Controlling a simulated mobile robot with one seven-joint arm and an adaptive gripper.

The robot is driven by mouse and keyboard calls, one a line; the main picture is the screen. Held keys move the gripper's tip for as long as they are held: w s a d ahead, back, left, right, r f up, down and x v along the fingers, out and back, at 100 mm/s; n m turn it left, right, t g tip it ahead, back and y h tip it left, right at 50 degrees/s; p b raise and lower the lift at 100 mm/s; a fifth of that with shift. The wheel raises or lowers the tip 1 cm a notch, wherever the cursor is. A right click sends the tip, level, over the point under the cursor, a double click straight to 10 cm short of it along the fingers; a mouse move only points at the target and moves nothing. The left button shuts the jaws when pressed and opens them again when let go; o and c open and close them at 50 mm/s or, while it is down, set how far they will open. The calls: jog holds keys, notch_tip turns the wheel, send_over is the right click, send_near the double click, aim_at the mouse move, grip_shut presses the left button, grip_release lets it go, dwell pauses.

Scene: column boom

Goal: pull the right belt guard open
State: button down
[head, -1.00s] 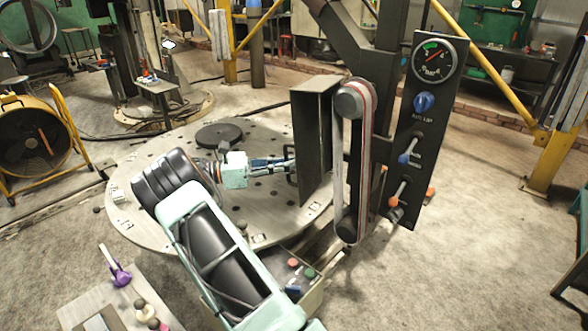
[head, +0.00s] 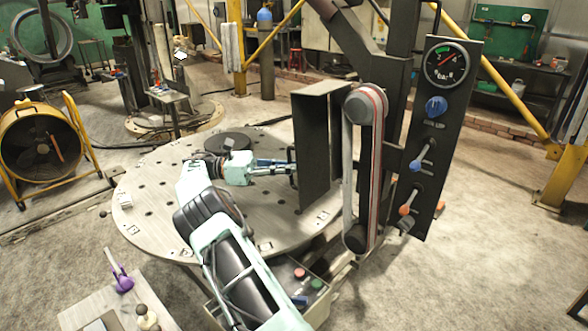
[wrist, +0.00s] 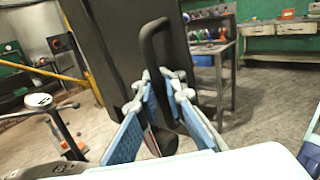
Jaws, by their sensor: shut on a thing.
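The right belt guard (head: 314,150) is a dark, tall box-like cover, standing upright to the left of the belt (head: 378,150) in the head view. The belt and its two pulleys are exposed. The guard fills the upper middle of the wrist view (wrist: 108,45). Its black bar handle (wrist: 147,45) is on the face toward my gripper. My gripper (head: 287,167) reaches the handle from the left. In the wrist view its blue-padded fingers (wrist: 168,88) are shut around the handle's lower part, which they partly hide.
A control panel (head: 437,130) with a gauge, blue knob and levers stands right of the belt. A round perforated plate (head: 150,205) lies under my arm. A side table (head: 75,315) holds small items. A yellow fan (head: 42,145) stands at far left. Floor at right is clear.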

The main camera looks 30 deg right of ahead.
jog(key=shift+a+f, duration=0.15)
jog(key=shift+a, duration=0.1)
jog(key=c, duration=2.3)
grip_release()
jog(key=shift+a, duration=0.1)
jog(key=shift+w+a, duration=0.1)
jog(key=shift+a, duration=0.05)
jog(key=shift+d, duration=0.2)
